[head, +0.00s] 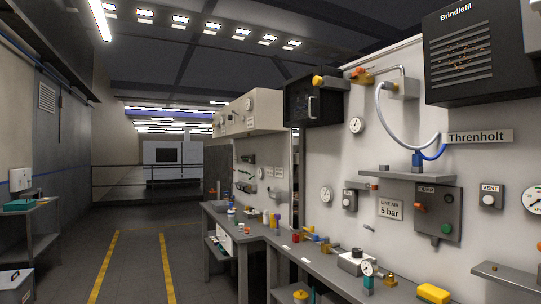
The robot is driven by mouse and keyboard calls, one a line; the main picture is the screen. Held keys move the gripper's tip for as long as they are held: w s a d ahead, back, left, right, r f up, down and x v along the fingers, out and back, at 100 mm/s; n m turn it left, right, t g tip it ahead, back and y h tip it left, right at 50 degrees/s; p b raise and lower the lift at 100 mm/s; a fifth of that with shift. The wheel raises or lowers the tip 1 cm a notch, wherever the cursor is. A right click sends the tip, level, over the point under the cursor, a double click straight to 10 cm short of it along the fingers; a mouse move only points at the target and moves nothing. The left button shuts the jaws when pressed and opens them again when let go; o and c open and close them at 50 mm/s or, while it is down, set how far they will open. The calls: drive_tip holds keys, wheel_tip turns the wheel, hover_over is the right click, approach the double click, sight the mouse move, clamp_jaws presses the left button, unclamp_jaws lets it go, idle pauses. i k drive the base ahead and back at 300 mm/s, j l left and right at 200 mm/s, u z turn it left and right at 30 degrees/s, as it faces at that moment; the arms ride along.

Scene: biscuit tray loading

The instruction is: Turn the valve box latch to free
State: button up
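No label reading "valve box" can be made out, and I cannot tell for sure which box carries the latch. A dark box (298,101) with a vertical pale handle (312,107) hangs high on the wall right of centre. A yellow knob (318,82) sits at its upper right. A grey control box (438,214) with orange and green buttons is mounted lower on the right wall. A small box labelled VENT (491,196) with a white knob is to its right. My gripper is not in view.
A long workbench (330,276) with fittings, a gauge and a yellow block (433,293) runs along the right wall. A shelf (408,175) and a black Brindlefil unit (470,50) jut out above. A side table (35,220) stands left. The floor between yellow lines (140,265) is clear.

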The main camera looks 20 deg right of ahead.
sight(317, 80)
drive_tip(key=i, duration=0.9)
drive_tip(key=i+u, duration=0.1)
drive_tip(key=i, duration=0.8)
drive_tip(key=i+l, duration=0.15)
drive_tip(key=i, duration=0.75)
